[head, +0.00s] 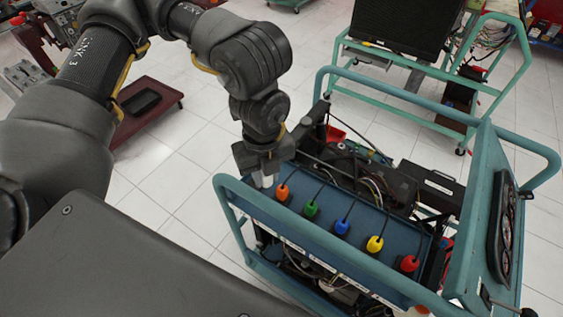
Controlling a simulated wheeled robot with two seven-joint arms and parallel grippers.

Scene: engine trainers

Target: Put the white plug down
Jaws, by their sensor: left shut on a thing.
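My left gripper (263,181) reaches down over the back left end of the blue panel on the teal engine trainer cart (318,240). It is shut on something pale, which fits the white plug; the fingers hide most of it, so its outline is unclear. An orange plug (282,192) stands on the panel just right of the gripper. I cannot tell whether the held plug touches the panel. My right gripper is not in view.
A green plug (311,208), a blue plug (342,226), a yellow plug (374,244) and a red plug (409,263) continue the row, each with a black cable. Teal rails surround the panel. Engine parts (375,175) lie behind it.

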